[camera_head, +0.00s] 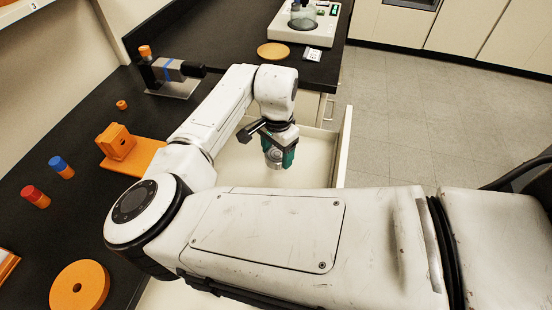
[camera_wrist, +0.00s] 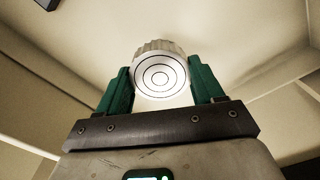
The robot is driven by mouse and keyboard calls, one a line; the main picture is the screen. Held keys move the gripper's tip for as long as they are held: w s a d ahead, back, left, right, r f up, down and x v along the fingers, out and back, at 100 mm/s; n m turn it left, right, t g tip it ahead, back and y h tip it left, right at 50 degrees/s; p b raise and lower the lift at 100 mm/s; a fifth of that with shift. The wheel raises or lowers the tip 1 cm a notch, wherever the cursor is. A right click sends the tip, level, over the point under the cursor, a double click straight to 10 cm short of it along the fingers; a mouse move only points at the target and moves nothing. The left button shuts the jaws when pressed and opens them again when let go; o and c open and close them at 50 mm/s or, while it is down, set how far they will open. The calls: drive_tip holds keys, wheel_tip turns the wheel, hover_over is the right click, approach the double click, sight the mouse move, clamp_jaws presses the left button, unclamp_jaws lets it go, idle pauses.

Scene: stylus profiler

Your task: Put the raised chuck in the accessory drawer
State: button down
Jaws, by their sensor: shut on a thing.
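The raised chuck (camera_wrist: 161,75) is a pale round piece with concentric dark rings on its face and a ridged rim. My gripper (camera_wrist: 162,88) is shut on it, with one green finger on each side. In the head view my gripper (camera_head: 279,156) points down into the open accessory drawer (camera_head: 310,172), and the grey chuck (camera_head: 273,157) shows at the fingertips. The drawer has pale walls and a pale floor. I cannot tell whether the chuck touches the drawer floor. My arm hides the near part of the drawer.
The dark bench (camera_head: 88,140) on the left holds an orange bracket (camera_head: 117,142), a red-capped cylinder (camera_head: 36,197), a blue-capped cylinder (camera_head: 61,167) and an orange ring (camera_head: 79,288). An orange disc (camera_head: 273,50) lies at the back. Grey floor (camera_head: 400,130) is clear on the right.

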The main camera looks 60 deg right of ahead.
sight(276, 160)
drive_tip(key=shift+w+d+f, duration=0.25)
drive_tip(key=shift+w+f, duration=0.1)
drive_tip(key=shift+f, duration=0.15)
drive_tip(key=shift+w+d+f, duration=0.1)
drive_tip(key=shift+f, duration=1.6)
drive_tip(key=shift+f, duration=0.15)
drive_tip(key=shift+c, duration=0.8)
unclamp_jaws()
wheel_tip(276, 160, up, 12)
drive_tip(key=shift+r, duration=0.2)
